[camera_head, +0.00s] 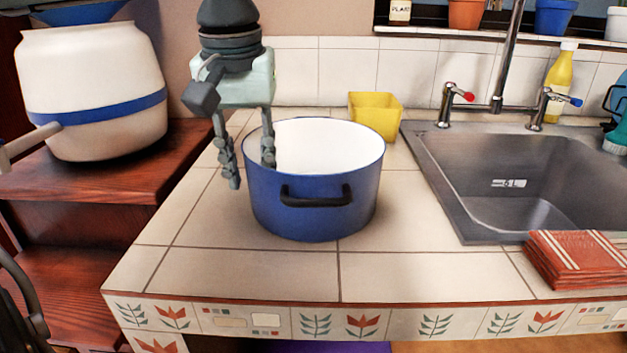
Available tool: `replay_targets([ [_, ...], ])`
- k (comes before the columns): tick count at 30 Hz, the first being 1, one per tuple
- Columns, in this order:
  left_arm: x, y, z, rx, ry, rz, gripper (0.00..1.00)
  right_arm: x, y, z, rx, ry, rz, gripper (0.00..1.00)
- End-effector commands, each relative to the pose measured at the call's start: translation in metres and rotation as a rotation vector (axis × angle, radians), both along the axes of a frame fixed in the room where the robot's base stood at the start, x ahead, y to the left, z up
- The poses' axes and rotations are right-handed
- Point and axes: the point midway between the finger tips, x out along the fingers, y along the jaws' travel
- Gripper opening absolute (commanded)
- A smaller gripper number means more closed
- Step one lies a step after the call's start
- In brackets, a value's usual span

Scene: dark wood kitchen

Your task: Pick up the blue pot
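The blue pot (330,218) stands upright on the tiled counter, with a white inside and a black handle on its front. My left gripper (250,174) points down at the pot's left rim. Its fingers are apart: one hangs outside the left wall and the other overlaps the white inside, so the rim lies between them. I see a gap between the outer finger and the wall; whether the inner finger touches the pot I cannot tell. My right gripper is not in view.
A yellow container (375,113) stands close behind the pot's right side. The sink (500,185) with its tap is to the right. Folded red cloths (575,262) lie at the front right. A large cream pot (95,85) stands on the wooden unit at left.

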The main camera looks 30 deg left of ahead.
Motion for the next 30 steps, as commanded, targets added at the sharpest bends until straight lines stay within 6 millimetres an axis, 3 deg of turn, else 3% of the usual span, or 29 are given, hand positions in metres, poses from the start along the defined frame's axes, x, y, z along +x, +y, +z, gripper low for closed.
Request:
replay_targets([
  [5, 0.0001, 0.0001, -0.0005, 0.001, -0.001, 0.000, 0.28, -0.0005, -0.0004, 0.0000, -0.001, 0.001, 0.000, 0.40],
  [13, 0.0001, 0.0001, -0.0003, 0.000, 0.000, 0.000, 0.00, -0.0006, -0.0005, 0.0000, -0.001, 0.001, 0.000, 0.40],
  [30, 0.0001, 0.0004, 0.0001, 0.001, 0.000, 0.000, 0.00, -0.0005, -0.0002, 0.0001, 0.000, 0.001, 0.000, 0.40],
])
